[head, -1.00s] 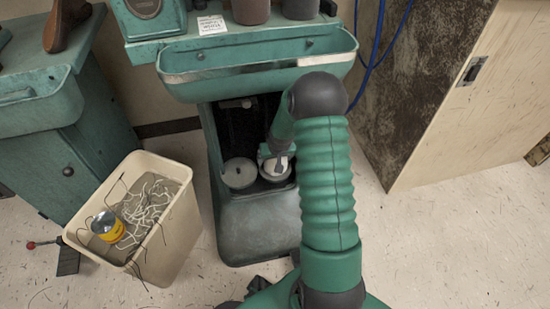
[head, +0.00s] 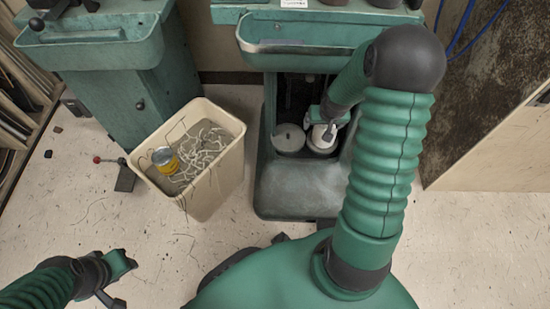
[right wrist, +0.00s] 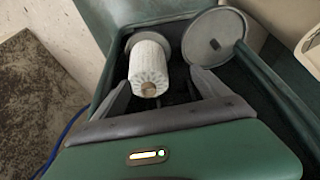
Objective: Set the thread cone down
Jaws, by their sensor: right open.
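The white thread cone (right wrist: 148,66) stands on a round grey disc (right wrist: 131,40) inside the green machine's recess in the right wrist view, its narrow end toward the camera. Its white top also shows in the head view (head: 319,135), partly hidden by my gripper. My right gripper (right wrist: 161,80) is open, with one finger on each side of the cone and gaps visible beside it. It also shows in the head view (head: 327,127). My left gripper (head: 118,281) is at the lower left, far from the cone; its jaws are unclear.
A second, empty disc (right wrist: 214,37) with a rod sits beside the cone; it also shows in the head view (head: 289,138). A green tray (head: 300,58) overhangs the recess. A cream bin (head: 222,172) with thread scraps and a yellow can stands left. Floor is free in front.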

